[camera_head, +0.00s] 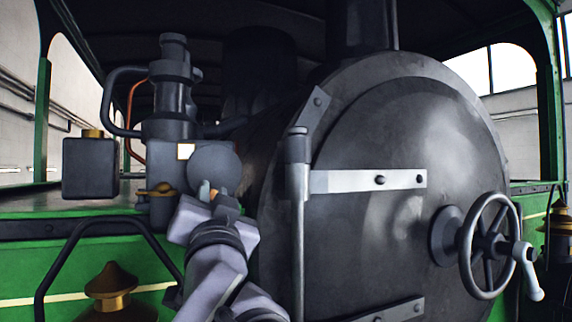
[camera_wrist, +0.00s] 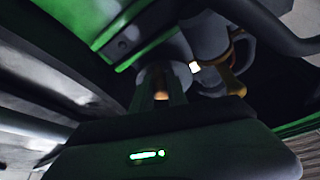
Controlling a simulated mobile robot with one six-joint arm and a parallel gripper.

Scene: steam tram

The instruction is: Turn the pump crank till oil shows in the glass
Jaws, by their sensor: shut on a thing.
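The pump (camera_head: 170,125) is a dark grey upright unit on the green running board at the left, with a round disc (camera_head: 214,166) on its side. A small pale square (camera_head: 186,151), which looks like the glass, sits on its front; it looks white, with no oil colour visible. It also shows bright in the wrist view (camera_wrist: 194,67). My gripper (camera_head: 211,194) is at the lower edge of the disc, shut on the orange-brown crank handle (camera_head: 205,191). In the wrist view the handle (camera_wrist: 160,95) shows between my fingers (camera_wrist: 161,88). The rest of the crank is mostly hidden.
A dark box with a brass cap (camera_head: 90,168) and a brass tap (camera_head: 155,190) are left of my gripper. A black handrail (camera_head: 105,222) and brass lamp top (camera_head: 110,285) stand below. The large smokebox door (camera_head: 390,240) with a handwheel (camera_head: 488,245) is to the right.

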